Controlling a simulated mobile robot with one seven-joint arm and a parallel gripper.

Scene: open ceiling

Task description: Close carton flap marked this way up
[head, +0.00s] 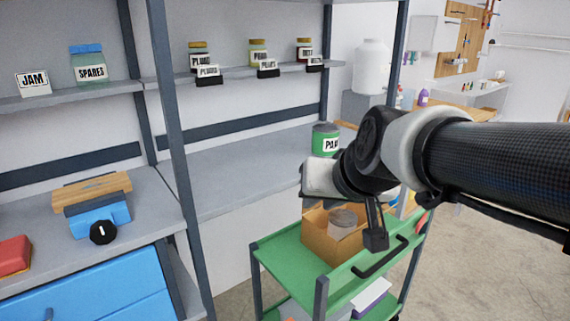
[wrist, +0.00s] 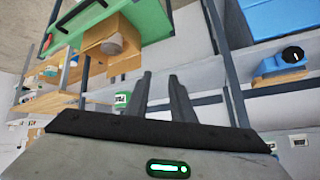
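An open cardboard carton (head: 322,246) sits on the top tray of a green cart, with a grey round container (head: 342,221) inside it. The carton also shows at the upper left of the wrist view (wrist: 128,42). I cannot read any marking on its flaps or tell which flap is the marked one. My gripper (wrist: 161,73) has two dark fingers that stand apart, with nothing seen between them. In the head view my wrist and gripper hang above and in front of the carton, hiding part of its upper right side.
The green cart (head: 288,247) has a black handle (head: 380,257) at its right end. Behind it is a grey shelf (head: 240,180) with a green paint can (head: 325,139). Floor is free to the right.

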